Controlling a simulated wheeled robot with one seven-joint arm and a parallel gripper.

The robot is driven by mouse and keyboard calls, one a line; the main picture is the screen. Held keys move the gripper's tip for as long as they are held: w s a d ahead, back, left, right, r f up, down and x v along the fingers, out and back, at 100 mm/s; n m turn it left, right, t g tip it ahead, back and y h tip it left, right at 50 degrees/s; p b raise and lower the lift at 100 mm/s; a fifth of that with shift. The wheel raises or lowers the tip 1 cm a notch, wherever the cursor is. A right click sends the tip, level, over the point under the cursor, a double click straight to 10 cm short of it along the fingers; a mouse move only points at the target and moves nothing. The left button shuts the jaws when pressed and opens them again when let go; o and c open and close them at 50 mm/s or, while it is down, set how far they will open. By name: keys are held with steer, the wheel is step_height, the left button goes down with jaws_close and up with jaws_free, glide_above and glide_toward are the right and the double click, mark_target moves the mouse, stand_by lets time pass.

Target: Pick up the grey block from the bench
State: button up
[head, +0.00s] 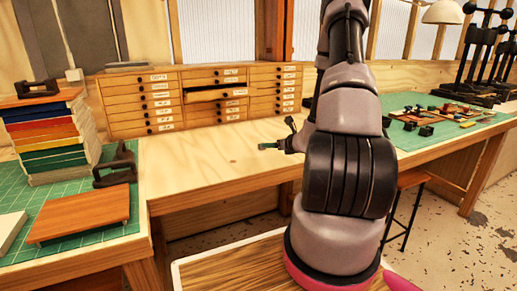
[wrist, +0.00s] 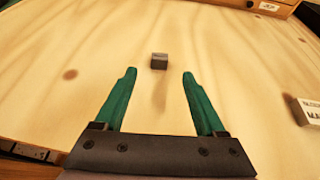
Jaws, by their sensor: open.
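The grey block (wrist: 159,61) is a small cube on the bare wooden bench (wrist: 90,50). In the wrist view it lies just beyond the fingertips, roughly centred between them. My gripper (wrist: 159,76) has two green fingers spread apart, with nothing between them. In the head view my gripper (head: 268,147) is over the bench (head: 200,165), left of my arm. I cannot make out the grey block in the head view.
A drawer cabinet (head: 200,98) with one drawer pulled out stands at the bench's back. A small labelled block (wrist: 309,112) sits at right in the wrist view. Stacked books (head: 48,135) and a wooden board (head: 82,213) are at left. Small items (head: 430,118) lie on a green mat at right.

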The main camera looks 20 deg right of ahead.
steer(key=x, duration=1)
steer(key=shift+w+a, duration=0.1)
steer(key=shift+w, duration=0.2)
jaws_close()
